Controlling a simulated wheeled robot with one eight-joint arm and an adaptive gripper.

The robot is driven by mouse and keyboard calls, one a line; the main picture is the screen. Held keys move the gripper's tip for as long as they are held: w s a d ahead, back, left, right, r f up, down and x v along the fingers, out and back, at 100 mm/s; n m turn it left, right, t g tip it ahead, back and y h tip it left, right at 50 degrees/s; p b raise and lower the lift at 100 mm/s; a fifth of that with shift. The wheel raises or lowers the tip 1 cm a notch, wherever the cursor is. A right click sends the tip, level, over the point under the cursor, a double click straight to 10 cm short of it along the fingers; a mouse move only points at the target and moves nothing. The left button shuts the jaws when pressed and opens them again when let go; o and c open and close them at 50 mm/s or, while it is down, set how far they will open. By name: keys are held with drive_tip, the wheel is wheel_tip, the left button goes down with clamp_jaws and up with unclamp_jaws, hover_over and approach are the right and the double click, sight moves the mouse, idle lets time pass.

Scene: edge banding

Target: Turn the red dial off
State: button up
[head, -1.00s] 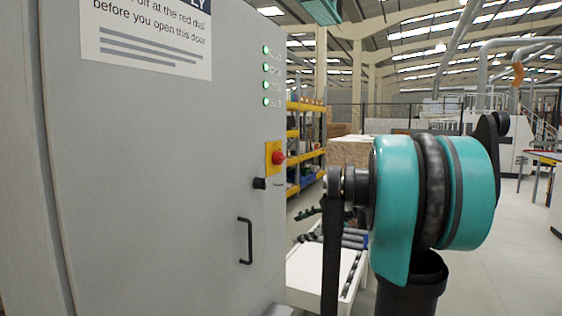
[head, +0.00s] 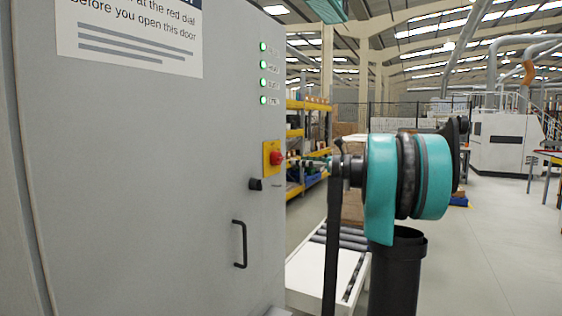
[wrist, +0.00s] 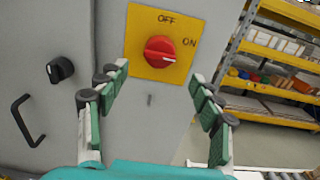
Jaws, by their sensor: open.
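The red dial (head: 277,158) sits on a yellow plate (head: 267,150) near the right edge of the grey cabinet door. In the wrist view the red dial (wrist: 159,51) shows face-on, with OFF printed above it and ON at its right. A pale mark on the knob points right, toward ON. My gripper (wrist: 155,85) is open, its two green-padded fingers spread below and to either side of the dial, with nothing between them. In the head view my fingers lie just right of the dial, partly hidden by my arm.
A black knob (head: 256,184) and a black door handle (head: 240,244) are below the dial on the grey cabinet (head: 130,190). Several green lamps (head: 263,73) are lit above it. Yellow shelving (head: 308,105) and a roller conveyor (head: 318,270) stand behind at the right.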

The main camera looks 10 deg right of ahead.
sight(281, 157)
drive_tip(key=x, duration=0.8)
drive_tip(key=shift+w+a, duration=0.2)
drive_tip(key=shift+a, duration=0.1)
drive_tip(key=shift+c, duration=0.4)
drive_tip(key=c, duration=1.1)
